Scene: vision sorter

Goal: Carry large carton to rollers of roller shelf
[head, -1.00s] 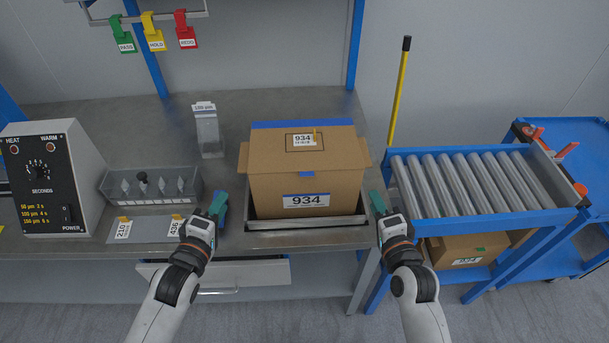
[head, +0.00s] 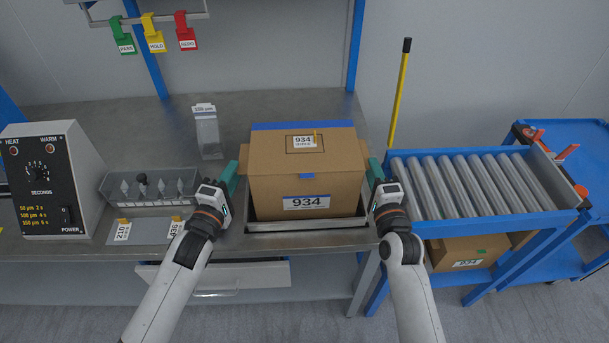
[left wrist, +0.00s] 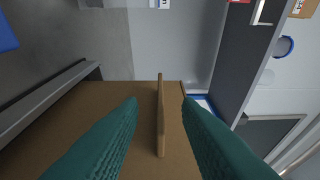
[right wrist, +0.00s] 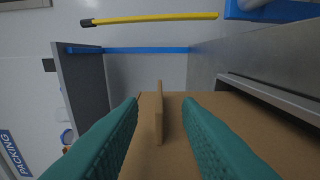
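The large carton (head: 305,180) is brown, labelled 934, and sits upright in a shallow metal tray (head: 300,226) on the bench. My left gripper (head: 231,178) is at its left side; in the left wrist view its open fingers (left wrist: 160,135) stand either side of a thin upright cardboard tab (left wrist: 161,110), with gaps visible. My right gripper (head: 374,175) is at the right side; in the right wrist view its open fingers (right wrist: 162,135) likewise straddle a tab (right wrist: 158,112). The roller shelf (head: 478,228) stands right of the bench, its metal rollers (head: 470,180) bare.
A smaller carton (head: 465,252) lies under the rollers. A yellow pole (head: 399,95) stands between bench and shelf. A heater box (head: 45,180) and grey rack (head: 150,188) stand at left. A blue cart (head: 585,150) is at far right. An open drawer (head: 240,275) juts out below the bench.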

